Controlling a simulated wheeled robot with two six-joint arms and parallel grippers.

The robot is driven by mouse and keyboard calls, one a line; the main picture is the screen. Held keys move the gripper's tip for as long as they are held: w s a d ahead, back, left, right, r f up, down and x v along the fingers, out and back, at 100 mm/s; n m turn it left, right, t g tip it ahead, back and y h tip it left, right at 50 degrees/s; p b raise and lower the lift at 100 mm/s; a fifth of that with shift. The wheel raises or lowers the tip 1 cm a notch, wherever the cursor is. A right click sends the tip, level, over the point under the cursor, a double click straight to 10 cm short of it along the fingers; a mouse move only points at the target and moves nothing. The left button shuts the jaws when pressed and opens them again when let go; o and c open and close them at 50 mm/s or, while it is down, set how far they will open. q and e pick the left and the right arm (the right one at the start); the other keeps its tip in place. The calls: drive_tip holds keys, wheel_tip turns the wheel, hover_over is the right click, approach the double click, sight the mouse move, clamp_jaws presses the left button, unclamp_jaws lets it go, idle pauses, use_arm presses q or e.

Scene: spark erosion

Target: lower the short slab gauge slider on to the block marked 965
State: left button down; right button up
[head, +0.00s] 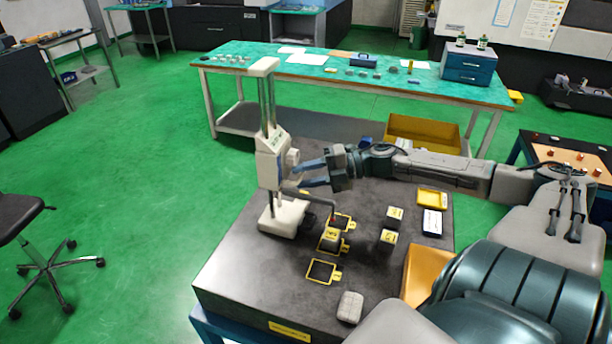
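The slab gauge stands upright on the dark surface plate, with a white base (283,218) and a pale column. Its white slider (270,163) is partway up the column, and a thin arm runs from it to a red-tipped probe (333,217). The probe tip is over or beside a block with a yellow label (330,241) in the middle yellow-outlined square; I cannot read its number. My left gripper is out of view.
Two more labelled blocks (395,215) (388,238) stand to the right on the plate (245,280). Two outlined squares (322,271) (342,221) flank the middle one. A grey object (350,307) lies at the front edge. A yellow tray (432,197) sits at right.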

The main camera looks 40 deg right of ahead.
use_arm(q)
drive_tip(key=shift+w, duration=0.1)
use_arm(e)
drive_tip(key=shift+c, duration=0.3)
